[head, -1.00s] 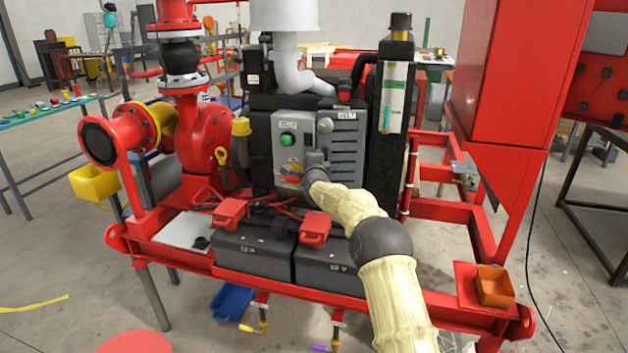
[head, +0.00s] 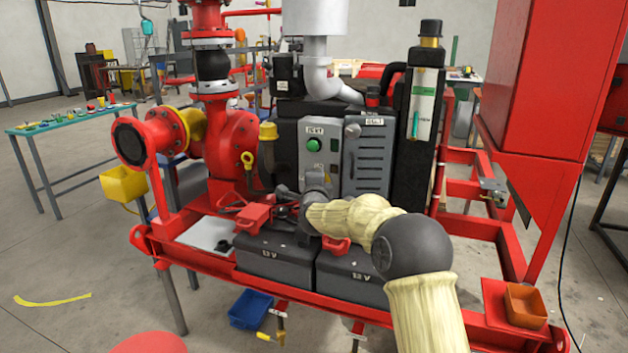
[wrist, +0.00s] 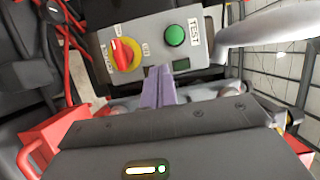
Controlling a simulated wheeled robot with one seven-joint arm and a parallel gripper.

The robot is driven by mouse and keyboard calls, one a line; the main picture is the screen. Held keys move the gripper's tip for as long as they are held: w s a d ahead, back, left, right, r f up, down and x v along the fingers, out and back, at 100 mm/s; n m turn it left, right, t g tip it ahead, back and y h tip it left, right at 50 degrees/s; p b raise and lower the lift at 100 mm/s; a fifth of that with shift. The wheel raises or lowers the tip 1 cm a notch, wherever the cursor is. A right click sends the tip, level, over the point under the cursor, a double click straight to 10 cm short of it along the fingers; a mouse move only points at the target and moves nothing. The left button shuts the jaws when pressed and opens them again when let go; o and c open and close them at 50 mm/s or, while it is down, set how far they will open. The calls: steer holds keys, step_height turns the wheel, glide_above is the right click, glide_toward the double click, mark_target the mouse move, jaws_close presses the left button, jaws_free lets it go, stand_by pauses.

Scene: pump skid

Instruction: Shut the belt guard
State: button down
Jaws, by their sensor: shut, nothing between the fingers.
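The grey louvred panel (head: 368,163) with a small label, which I take for the belt guard, stands upright on the engine's front in the head view. A round grey knob (head: 352,130) sits at its upper left corner. I cannot tell whether the panel is fully closed. My gripper (head: 314,184) is left of and below the panel, in front of the lower part of the control box (head: 313,143). In the wrist view my gripper's purplish fingers (wrist: 160,92) are together and empty, pointing towards the control box. The guard is not clearly visible there.
The control box has a green button (wrist: 175,36) and a red-yellow rotary switch (wrist: 123,52). Two dark batteries (head: 272,258) stand below my arm. A red cabinet (head: 540,90) is at right, a tall black canister (head: 420,130) right of the panel.

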stand_by(0.3)
steer(key=s+d+f+n+g, duration=0.5)
steer(key=s+d+f, duration=0.1)
steer(key=s, duration=0.9)
steer(key=s+d+f+n+g+h, duration=0.1)
steer(key=s+d+f+n+g, duration=0.4)
steer(key=s, duration=1)
steer(key=s+d+f+n+g, duration=0.5)
steer(key=s+d, duration=0.5)
steer(key=s, duration=0.6)
step_height(320, 180, down, 3)
steer(key=shift+d+f+n+h, duration=0.1)
steer(key=shift+d+n+h, duration=0.2)
steer(key=shift+n, duration=0.7)
steer(key=shift+a, duration=0.1)
